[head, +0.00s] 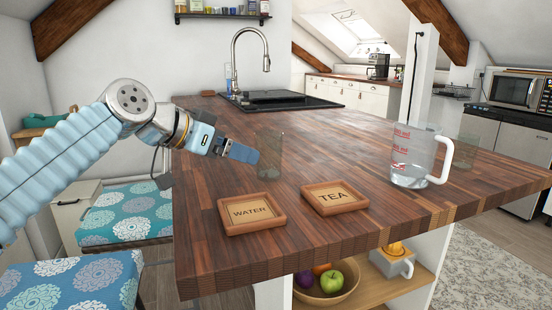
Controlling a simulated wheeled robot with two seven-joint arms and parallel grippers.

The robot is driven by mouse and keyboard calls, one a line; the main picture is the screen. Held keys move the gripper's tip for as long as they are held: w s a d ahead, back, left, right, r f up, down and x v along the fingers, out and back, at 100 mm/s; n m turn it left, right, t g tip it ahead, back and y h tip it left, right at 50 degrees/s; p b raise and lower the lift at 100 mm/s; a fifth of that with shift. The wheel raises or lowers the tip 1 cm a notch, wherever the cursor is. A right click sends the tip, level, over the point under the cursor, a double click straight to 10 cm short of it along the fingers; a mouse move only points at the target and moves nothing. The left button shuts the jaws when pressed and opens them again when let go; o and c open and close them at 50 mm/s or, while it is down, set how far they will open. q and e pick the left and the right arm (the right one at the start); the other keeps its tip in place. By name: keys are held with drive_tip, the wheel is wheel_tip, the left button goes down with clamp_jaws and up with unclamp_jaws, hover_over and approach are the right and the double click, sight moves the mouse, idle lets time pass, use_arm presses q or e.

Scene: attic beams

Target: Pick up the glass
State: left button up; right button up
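A clear drinking glass (270,157) stands upright on the wooden counter (330,150), behind the coasters. My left gripper (243,152) comes in from the left and points at the glass. Its fingertips are just left of the glass's upper half; I cannot tell whether they touch it. The fingers are seen side-on and overlap, so their opening does not show. A second faint glass (467,151) stands at the right, behind the measuring jug. My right gripper is out of view.
Coasters marked WATER (251,213) and TEA (334,197) lie in front of the glass. A measuring jug (416,155) holding clear liquid stands at right. A sink (280,101) lies behind. A fruit bowl (326,284) sits on the shelf below. Patterned stools (125,212) stand at left.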

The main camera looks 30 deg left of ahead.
sight(269, 160)
use_arm(q)
drive_tip(key=x, duration=1)
drive_tip(key=shift+d+r+p, duration=0.1)
drive_tip(key=shift+d+p, duration=0.25)
drive_tip(key=shift+d, duration=0.1)
drive_tip(key=c, duration=1.2)
drive_tip(key=shift+o, duration=0.2)
